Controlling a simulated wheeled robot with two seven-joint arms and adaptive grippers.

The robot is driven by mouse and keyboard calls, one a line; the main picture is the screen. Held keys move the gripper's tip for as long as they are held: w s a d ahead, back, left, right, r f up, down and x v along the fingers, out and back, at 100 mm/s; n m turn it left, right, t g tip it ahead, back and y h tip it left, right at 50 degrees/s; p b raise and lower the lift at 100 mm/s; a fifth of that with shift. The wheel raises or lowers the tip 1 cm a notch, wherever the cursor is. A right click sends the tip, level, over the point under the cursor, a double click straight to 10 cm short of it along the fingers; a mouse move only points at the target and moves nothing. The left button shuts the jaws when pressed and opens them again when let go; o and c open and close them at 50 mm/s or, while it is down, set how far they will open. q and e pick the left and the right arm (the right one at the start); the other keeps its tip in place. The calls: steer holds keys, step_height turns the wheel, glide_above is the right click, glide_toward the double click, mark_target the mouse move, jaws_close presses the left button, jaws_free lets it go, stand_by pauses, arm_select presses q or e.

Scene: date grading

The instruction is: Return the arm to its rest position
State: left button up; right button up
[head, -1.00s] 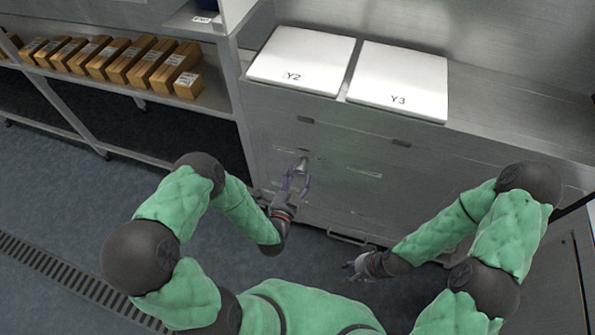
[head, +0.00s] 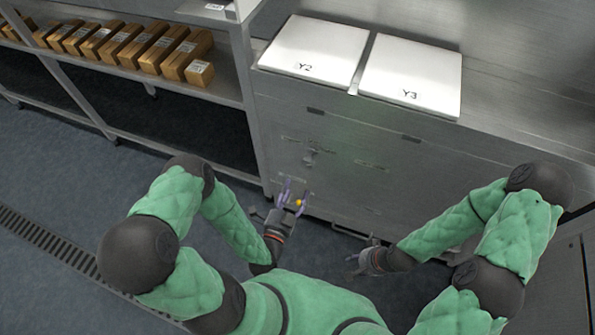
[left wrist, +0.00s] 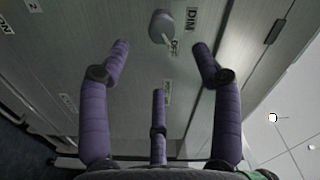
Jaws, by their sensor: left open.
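My left gripper (head: 292,198) has purple fingers and is open, in front of the steel cabinet front (head: 370,150). It is below and apart from a grey knob (head: 311,158) on that front. In the left wrist view the open fingers (left wrist: 160,68) spread with nothing between them. The knob also shows there (left wrist: 161,27), beside labels reading DIM and OFF. A small orange spot shows at the left fingers in the head view; I cannot tell what it is. My right gripper (head: 356,263) hangs low at the right, too small to tell whether open.
White panels marked Y2 (head: 315,48) and Y3 (head: 412,75) lie on the steel counter. A shelf (head: 215,90) at the left holds several labelled wooden boxes (head: 155,50). A bar handle (head: 350,232) sits low on the cabinet. Floor at the left is clear.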

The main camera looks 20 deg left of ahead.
arm_select(q)
step_height(320, 180, down, 7)
steer(key=w+d+n+g+h+p, duration=0.15)
steer(key=n+g+p, duration=0.25)
steer(key=n+g, duration=0.4)
steer(key=s+d+n+g+h+p, duration=0.1)
steer(key=s+d+n+g, duration=0.1)
steer(key=s, duration=0.4)
steer(key=s+d+n+g+h+p, duration=0.1)
steer(key=s+d+n+g+p, duration=0.1)
steer(key=s+n+g, duration=0.3)
steer(key=s+g, duration=0.1)
steer(key=g, duration=0.1)
steer(key=shift+s+d+g, duration=0.15)
steer(key=shift+d+g, duration=0.1)
steer(key=shift+g, duration=0.05)
